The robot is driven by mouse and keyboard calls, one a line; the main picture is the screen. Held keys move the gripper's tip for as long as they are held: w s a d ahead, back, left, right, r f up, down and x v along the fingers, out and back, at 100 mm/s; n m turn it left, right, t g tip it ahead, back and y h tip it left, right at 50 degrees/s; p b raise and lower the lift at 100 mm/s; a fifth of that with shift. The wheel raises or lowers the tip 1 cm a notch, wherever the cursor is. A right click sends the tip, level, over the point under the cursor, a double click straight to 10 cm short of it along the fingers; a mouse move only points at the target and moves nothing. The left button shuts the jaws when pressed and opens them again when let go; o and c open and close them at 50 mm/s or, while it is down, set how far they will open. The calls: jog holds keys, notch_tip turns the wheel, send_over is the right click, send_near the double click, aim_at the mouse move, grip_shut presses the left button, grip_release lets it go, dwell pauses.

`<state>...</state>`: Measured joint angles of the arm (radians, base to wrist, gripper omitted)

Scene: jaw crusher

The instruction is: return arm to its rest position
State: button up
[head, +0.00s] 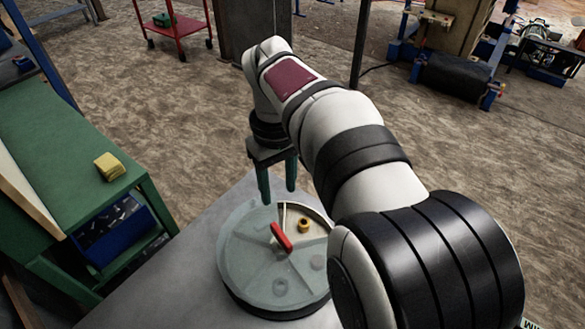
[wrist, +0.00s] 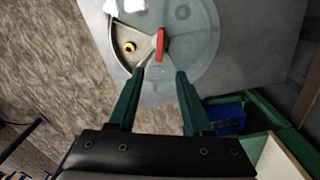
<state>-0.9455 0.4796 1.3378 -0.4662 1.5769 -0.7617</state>
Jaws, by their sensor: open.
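My gripper (head: 278,190) is open and empty, pointing down above the far edge of a round container on the grey table. Its two green fingers also show in the wrist view (wrist: 160,80), apart from each other with nothing between them. The round container (head: 232,290) has a translucent lid (head: 247,245) with a red handle (head: 281,237). The lid leaves one wedge-shaped compartment uncovered, and a small yellow ring-like part (head: 304,225) lies there. It also shows in the wrist view (wrist: 129,47). Other compartments show dimly through the lid, with blurred shapes inside.
A green workbench (head: 60,140) with a yellow block (head: 109,166) stands at the left, a blue bin (head: 115,235) beneath it. A red cart (head: 178,28) and blue-framed machinery (head: 455,75) stand farther back. The brown floor between is clear.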

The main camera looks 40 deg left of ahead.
jog(key=d+r+m, duration=0.3)
jog(key=d+m, duration=0.5)
jog(key=d, duration=1)
jog(key=s+d+f+m+y, duration=0.1)
jog(key=s+d+f+m, duration=0.2)
jog(key=s+d+m, duration=0.3)
jog(key=s+d+f+m, duration=0.3)
jog(key=s+d+m, duration=0.2)
jog(key=s+d, duration=0.2)
jog(key=shift+d+m+y, duration=0.4)
jog(key=shift+d, duration=0.4)
